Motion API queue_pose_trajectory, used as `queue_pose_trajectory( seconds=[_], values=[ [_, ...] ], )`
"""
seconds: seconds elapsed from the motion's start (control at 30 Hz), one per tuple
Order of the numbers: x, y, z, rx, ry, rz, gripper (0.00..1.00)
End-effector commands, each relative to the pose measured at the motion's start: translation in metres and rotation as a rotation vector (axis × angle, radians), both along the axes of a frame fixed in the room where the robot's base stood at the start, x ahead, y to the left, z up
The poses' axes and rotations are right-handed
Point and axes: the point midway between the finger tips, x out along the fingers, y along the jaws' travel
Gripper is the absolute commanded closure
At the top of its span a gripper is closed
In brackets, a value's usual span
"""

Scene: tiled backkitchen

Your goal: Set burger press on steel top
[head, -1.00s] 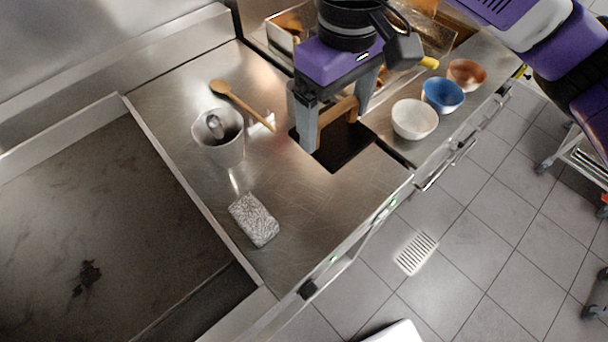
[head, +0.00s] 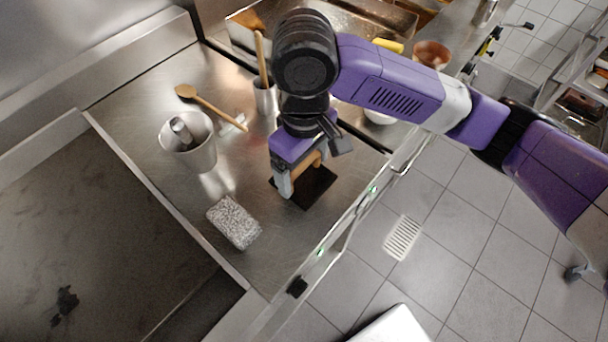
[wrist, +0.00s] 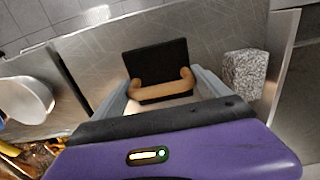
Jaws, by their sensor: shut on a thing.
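The burger press is a dark flat square plate (head: 311,190) with a tan wooden handle (wrist: 160,91). My gripper (head: 297,178) is shut on the handle, with one finger at each end of it in the wrist view. The plate shows beyond the handle in the wrist view (wrist: 155,62). The press is at the steel top (head: 270,245), right of the scrubbing block and near the front edge. I cannot tell whether its underside touches the steel. My gripper and arm hide part of the handle in the head view.
A grey-white block (head: 233,221) lies left of the press. A white pot (head: 190,145), a wooden spoon (head: 212,107) and a steel cup (head: 264,97) stand or lie farther back. The dark griddle (head: 90,220) is at left. Bare steel lies between block and front edge.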

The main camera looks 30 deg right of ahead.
Motion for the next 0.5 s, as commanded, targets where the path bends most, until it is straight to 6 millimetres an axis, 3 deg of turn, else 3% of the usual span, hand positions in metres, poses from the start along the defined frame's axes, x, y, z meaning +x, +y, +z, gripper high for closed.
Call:
queue_pose_trajectory(
  seconds=[0.23, 0.5],
  values=[
    [0.000, -0.001, -0.031, -0.001, 0.000, -0.001, 0.86],
    [0.000, 0.000, -0.035, 0.000, -0.001, 0.000, 0.86]
  ],
)
